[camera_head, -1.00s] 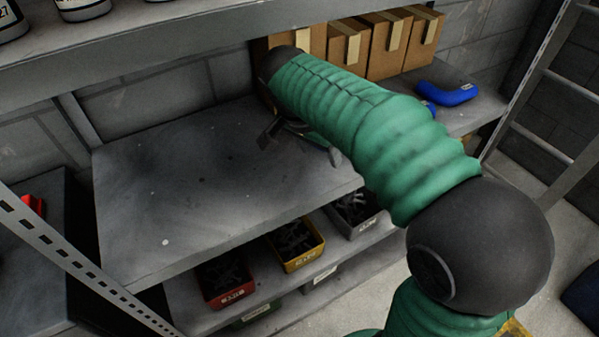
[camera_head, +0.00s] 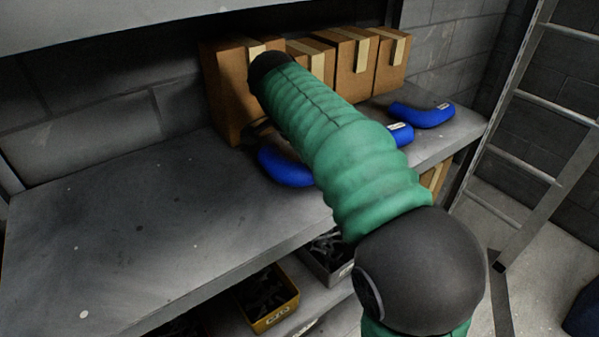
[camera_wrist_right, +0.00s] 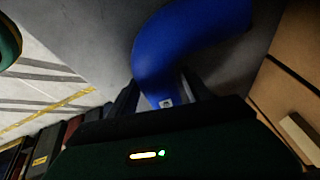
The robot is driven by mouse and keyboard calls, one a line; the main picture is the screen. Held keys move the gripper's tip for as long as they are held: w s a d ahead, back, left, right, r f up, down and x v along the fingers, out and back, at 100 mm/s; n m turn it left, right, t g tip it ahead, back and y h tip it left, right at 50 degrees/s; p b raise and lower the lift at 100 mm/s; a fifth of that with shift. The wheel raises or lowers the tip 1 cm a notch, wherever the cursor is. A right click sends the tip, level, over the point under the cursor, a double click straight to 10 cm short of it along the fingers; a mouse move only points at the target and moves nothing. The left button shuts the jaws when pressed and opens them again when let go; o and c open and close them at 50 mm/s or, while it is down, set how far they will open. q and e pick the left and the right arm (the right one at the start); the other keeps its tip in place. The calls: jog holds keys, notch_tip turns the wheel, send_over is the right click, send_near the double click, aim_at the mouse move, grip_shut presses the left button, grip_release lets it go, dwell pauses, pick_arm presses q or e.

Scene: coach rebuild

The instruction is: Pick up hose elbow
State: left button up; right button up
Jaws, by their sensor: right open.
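A blue hose elbow (camera_head: 284,168) lies on the grey shelf, partly hidden behind my green-sleeved right arm in the head view. In the right wrist view the blue elbow (camera_wrist_right: 190,40) fills the upper middle, its small-labelled end toward me. My right gripper (camera_wrist_right: 160,80) is open, with its dark fingers on either side of that end; I cannot tell whether they touch it. In the head view the right gripper is mostly hidden by the arm. Another blue elbow (camera_head: 422,115) lies farther right, and a labelled blue end (camera_head: 402,133) shows beside my arm. My left gripper is not in view.
Several cardboard boxes (camera_head: 352,65) stand along the back of the shelf (camera_head: 120,215), close to the elbows. The shelf's left part is clear. A yellow bin (camera_head: 268,300) sits on the level below. A ladder (camera_head: 535,165) stands at the right.

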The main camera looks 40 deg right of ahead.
jog(key=shift+s, duration=0.15)
jog(key=shift+a, duration=0.2)
jog(key=c, duration=0.5)
jog(key=shift+d, duration=0.1)
grip_shut()
jog(key=shift+r, duration=0.15)
